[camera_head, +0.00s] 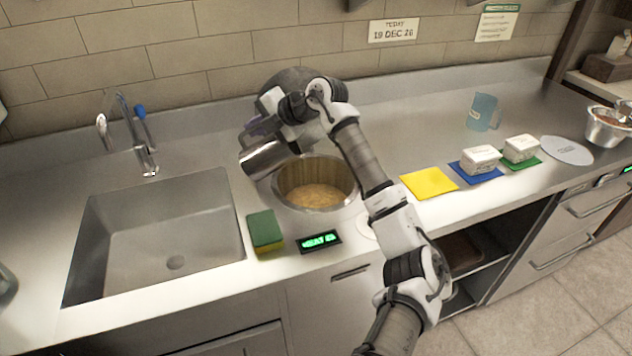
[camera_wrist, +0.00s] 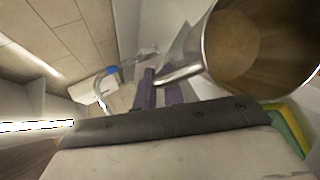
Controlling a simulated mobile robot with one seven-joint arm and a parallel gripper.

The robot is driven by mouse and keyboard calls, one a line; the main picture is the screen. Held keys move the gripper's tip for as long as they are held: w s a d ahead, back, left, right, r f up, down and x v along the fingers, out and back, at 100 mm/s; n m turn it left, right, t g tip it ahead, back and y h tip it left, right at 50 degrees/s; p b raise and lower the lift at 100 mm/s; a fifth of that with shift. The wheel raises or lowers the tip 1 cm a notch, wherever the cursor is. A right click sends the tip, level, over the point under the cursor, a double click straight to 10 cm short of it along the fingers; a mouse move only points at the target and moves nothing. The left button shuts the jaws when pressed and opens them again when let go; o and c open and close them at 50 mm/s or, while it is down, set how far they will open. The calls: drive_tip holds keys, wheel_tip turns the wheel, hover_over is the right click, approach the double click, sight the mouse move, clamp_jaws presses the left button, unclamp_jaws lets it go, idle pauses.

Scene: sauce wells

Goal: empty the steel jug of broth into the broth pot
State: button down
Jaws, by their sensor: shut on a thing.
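The steel jug (camera_head: 268,161) is held tilted, close to horizontal, over the left rim of the broth pot. In the wrist view the steel jug (camera_wrist: 207,45) shows its open mouth, with a brownish surface inside; I cannot tell how much broth that is. My gripper (camera_head: 256,127) has purple fingers and is above and behind the jug. The fingers (camera_wrist: 160,92) are shut on the jug's handle. The steel broth pot (camera_head: 309,170) is sunk in the counter with yellow-brown broth (camera_head: 318,195) in it. No falling stream is clearly visible.
A sink (camera_head: 165,225) with a tap (camera_head: 146,160) lies to the left. A green-yellow sponge (camera_head: 265,230) and a small green-lit display (camera_head: 320,241) sit in front of the pot. Right are a yellow card (camera_head: 429,183), white tubs (camera_head: 480,159) and a blue jug (camera_head: 482,111).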

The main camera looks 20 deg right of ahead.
drive_tip(key=shift+s+d+f+y+b, duration=0.1)
drive_tip(key=shift+d+f+y+b, duration=0.25)
drive_tip(key=shift+b, duration=0.2)
